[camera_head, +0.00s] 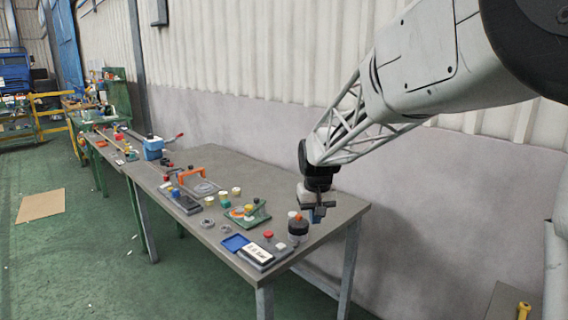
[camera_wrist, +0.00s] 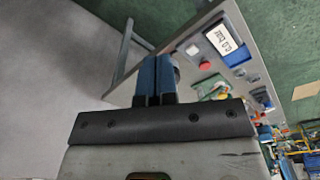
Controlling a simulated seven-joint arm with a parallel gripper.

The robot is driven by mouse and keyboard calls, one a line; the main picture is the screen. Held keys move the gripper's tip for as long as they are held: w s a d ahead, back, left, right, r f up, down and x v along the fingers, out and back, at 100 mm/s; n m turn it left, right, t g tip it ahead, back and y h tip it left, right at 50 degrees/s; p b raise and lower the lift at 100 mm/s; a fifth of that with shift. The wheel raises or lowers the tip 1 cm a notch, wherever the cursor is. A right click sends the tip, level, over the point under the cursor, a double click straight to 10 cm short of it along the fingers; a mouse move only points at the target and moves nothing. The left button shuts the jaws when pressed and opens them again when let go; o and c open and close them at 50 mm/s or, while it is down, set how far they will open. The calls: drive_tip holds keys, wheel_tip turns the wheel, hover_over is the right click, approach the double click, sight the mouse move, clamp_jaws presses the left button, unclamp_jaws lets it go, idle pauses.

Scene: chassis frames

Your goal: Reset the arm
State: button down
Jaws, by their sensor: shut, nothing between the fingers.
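My gripper (camera_head: 318,212) hangs over the near right part of the grey table (camera_head: 340,208), close to a dark round jar-like object (camera_head: 298,228). In the wrist view my gripper (camera_wrist: 155,65) shows two blue fingers side by side, shut with nothing between them. My arm comes in from the upper right in the head view.
On the table are a blue-lidded box with a white label (camera_head: 256,252), a green holder (camera_head: 248,214), an orange-handled frame (camera_head: 196,180) and several small parts. A corrugated wall (camera_head: 250,100) stands behind. Green floor (camera_head: 100,260) lies open at left.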

drive_tip(key=s+d+r+m, duration=0.1)
drive_tip(key=s+d+r, duration=0.15)
drive_tip(key=s, duration=0.75)
drive_tip(key=s+d+r, duration=0.2)
drive_tip(key=s+d, duration=0.2)
drive_tip(key=s, duration=0.6)
drive_tip(key=s+d+f, duration=0.1)
drive_tip(key=s, duration=0.8)
drive_tip(key=s+d+f+m+t, duration=0.1)
drive_tip(key=s+d+f, duration=0.1)
drive_tip(key=s, duration=0.7)
drive_tip(key=shift+s+d+t, duration=0.25)
drive_tip(key=shift+s+t, duration=0.05)
